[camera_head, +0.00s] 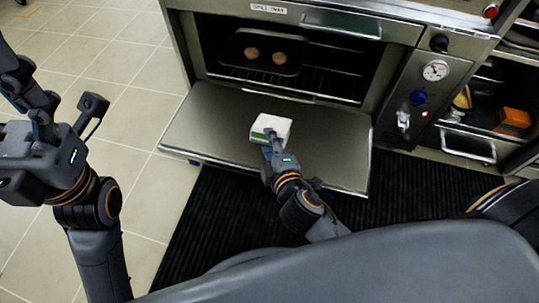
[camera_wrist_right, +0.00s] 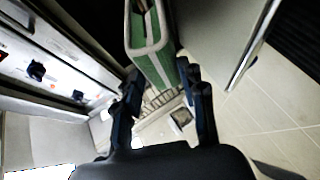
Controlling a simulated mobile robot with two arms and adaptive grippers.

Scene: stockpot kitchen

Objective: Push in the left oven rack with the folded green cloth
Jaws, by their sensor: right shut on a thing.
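The oven (camera_head: 290,55) stands open, its door (camera_head: 215,125) folded down flat. Inside, a wire rack (camera_head: 318,82) carries a dark tray (camera_head: 232,57) with two round brown items (camera_head: 265,55). Which rack is the left one I cannot tell. My right gripper (camera_head: 270,143) is shut on the folded cloth (camera_head: 272,124), white on top with green sides, and holds it over the open door, in front of the rack. The right wrist view shows the green cloth (camera_wrist_right: 150,55) between the fingers of this gripper (camera_wrist_right: 160,88). My left gripper (camera_head: 62,110) looks open and empty over the floor at left.
A panel with a gauge (camera_head: 435,70) and knobs stands right of the oven. Further right is an open compartment with an orange item (camera_head: 515,117) and a handle (camera_head: 467,148). A black mat (camera_head: 215,215) lies below the door. The tiled floor at left is clear.

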